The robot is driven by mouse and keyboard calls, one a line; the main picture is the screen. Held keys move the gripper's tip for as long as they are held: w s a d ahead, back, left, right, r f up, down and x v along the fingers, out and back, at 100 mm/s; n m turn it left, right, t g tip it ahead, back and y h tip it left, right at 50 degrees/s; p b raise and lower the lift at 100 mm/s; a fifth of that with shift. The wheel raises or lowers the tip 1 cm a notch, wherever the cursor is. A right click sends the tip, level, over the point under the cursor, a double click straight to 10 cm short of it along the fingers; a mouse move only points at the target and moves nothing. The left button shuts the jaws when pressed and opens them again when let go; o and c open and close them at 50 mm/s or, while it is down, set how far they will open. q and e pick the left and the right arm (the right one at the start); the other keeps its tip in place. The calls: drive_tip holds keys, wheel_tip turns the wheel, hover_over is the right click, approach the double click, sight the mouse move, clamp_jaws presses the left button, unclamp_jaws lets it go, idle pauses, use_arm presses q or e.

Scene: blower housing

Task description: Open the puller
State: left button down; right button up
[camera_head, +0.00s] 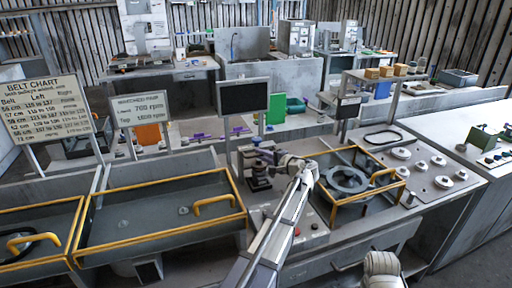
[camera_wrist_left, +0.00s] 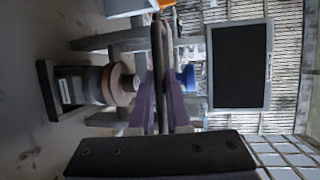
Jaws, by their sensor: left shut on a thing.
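My left arm reaches up the middle of the head view. Its gripper (camera_head: 269,157) is at a small dark bench device (camera_head: 258,180), which may be the puller. In the left wrist view, the picture is turned sideways. The purple fingers (camera_wrist_left: 161,100) are closed around a thin dark bar (camera_wrist_left: 158,50). Beside the bar, the device shows stacked brown and grey round discs (camera_wrist_left: 103,85) on a dark base (camera_wrist_left: 48,90). A small blue knob (camera_wrist_left: 187,77) shows on the bar's other side. The fingers hide the gripped part. My right gripper is out of view.
Left of the device is a yellow-railed tray (camera_head: 130,240). To the right is a yellow frame (camera_head: 335,215) around a grey ring (camera_head: 347,180), with several round parts beyond. A dark monitor (camera_head: 242,96) stands behind the device; it also shows in the wrist view (camera_wrist_left: 240,65).

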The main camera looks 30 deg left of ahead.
use_arm(q)
drive_tip(key=shift+s+d+f, duration=0.1)
drive_tip(key=shift+s+d, duration=1)
drive_tip(key=shift+d, duration=0.15)
drive_tip(key=c, duration=1)
unclamp_jaws()
drive_tip(key=shift+d, duration=0.15)
drive_tip(key=shift+o, duration=0.6)
drive_tip(key=p+v, duration=0.1)
drive_tip(key=v, duration=0.6)
drive_tip(key=shift+d, duration=0.3)
